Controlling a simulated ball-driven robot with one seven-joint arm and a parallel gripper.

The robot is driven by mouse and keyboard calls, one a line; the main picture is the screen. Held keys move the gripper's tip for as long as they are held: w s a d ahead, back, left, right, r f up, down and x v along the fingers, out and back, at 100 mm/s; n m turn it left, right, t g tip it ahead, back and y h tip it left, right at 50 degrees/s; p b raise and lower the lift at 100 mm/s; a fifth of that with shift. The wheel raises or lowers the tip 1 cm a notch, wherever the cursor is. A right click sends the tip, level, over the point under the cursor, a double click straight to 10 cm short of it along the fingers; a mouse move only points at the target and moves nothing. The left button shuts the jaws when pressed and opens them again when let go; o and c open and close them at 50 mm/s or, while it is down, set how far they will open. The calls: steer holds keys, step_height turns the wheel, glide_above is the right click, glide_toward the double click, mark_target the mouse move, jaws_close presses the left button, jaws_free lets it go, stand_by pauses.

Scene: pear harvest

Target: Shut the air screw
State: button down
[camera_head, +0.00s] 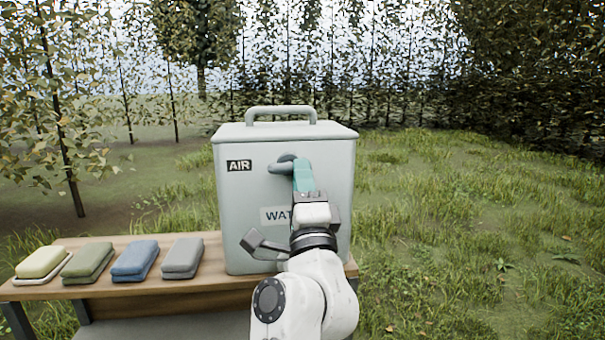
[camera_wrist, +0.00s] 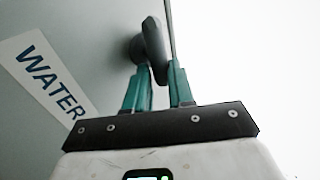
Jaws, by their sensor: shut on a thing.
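The air screw (camera_head: 282,167) is a grey lever knob on the front of a pale grey-green water container (camera_head: 236,205), right of the "AIR" label (camera_head: 239,165). My gripper (camera_head: 303,178) reaches up to it from below. In the wrist view, the teal fingers of my gripper (camera_wrist: 158,82) are shut on the air screw (camera_wrist: 153,48), one on each side of its grey lever. The knob's base shows behind the lever. My arm partly hides the "WATER" label (camera_head: 276,216) in the head view.
The container stands on a wooden bench (camera_head: 205,283). Yellow, green, blue and grey folded cloths or soap-like blocks (camera_head: 134,260) lie on the left. A grey tap lever (camera_head: 262,243) sticks out low on the container's front. Grass lies open to the right.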

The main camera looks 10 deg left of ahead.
steer(key=shift+r, duration=0.25)
steer(key=c, duration=1)
jaws_free()
steer(key=shift+f, duration=0.1)
steer(key=b+v, duration=0.2)
steer(key=v, duration=0.7)
steer(key=shift+s+a+f, duration=0.1)
steer(key=shift+s+f, duration=0.15)
steer(key=shift+f, duration=0.05)
steer(key=shift+s+d+f, duration=0.2)
steer(key=shift+s+f, duration=0.05)
steer(key=shift+s, duration=0.25)
